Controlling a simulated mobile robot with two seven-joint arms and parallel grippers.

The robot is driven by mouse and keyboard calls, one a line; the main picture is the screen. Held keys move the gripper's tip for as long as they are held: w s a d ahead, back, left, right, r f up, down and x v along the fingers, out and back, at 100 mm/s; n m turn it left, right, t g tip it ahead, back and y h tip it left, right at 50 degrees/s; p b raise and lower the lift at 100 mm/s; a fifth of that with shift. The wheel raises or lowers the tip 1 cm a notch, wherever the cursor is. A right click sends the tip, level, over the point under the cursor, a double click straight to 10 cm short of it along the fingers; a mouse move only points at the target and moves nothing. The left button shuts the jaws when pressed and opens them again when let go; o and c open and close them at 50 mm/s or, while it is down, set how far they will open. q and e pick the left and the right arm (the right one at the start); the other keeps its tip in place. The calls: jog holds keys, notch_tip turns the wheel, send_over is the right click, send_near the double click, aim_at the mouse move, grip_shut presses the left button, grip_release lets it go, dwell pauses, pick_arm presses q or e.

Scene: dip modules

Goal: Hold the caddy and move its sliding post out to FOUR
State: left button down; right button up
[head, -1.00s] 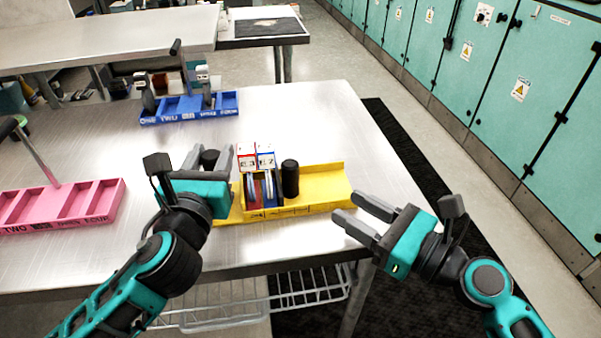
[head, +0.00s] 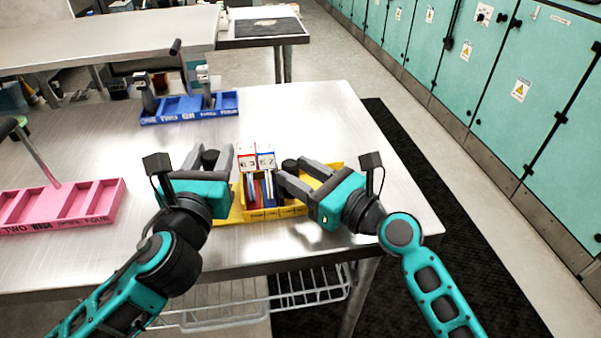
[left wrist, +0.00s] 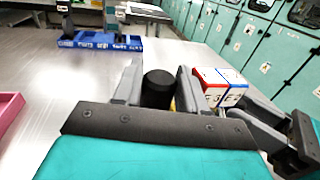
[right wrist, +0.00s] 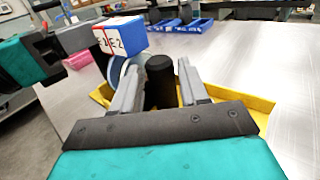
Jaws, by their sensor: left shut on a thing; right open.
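The yellow caddy (head: 296,210) lies near the table's front edge. A red module and a blue module (head: 265,160) stand side by side in its middle. My left gripper (head: 222,160) is shut on a black post at the caddy's left end; that post (left wrist: 157,88) shows between the fingers in the left wrist view. My right gripper (head: 291,176) is open at the other black post (head: 290,165), right of the modules. In the right wrist view this post (right wrist: 159,80) stands upright between the fingers, with gaps on both sides. The caddy's slot labels are mostly hidden.
A blue caddy (head: 189,118) with modules stands at the back of the table. A pink caddy (head: 62,221) lies at the left. Bare table (head: 370,140) lies to the right of the yellow caddy. Teal cabinets line the right wall.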

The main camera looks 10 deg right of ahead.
grip_shut()
dwell(0.5)
